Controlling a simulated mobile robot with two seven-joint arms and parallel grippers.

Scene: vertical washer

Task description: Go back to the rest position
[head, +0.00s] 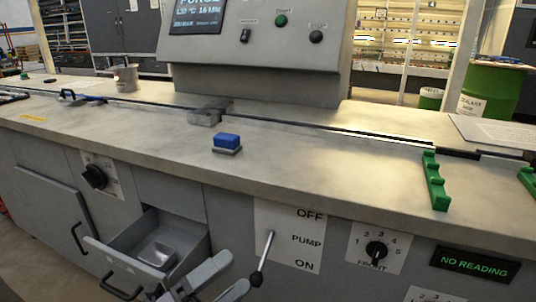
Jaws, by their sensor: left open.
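My left gripper (236,271) is low in the head view, in front of the grey cabinet. Its light grey fingers are open, with nothing seen between them. The fingertips are just left of the black knob of the pump lever (264,256); I cannot tell whether they touch it. The lever hangs down toward ON on its white OFF/PUMP/ON plate (308,229). The rest of my left arm is cut off at the bottom edge. My right gripper is not in view.
An open drawer (195,243) with a black handle sticks out left of my gripper, close to it. A blue block (227,141) and green brackets (434,182) are on the worktop (330,165). A control console (262,70) stands behind. A FRONT dial (376,250) is to the right.

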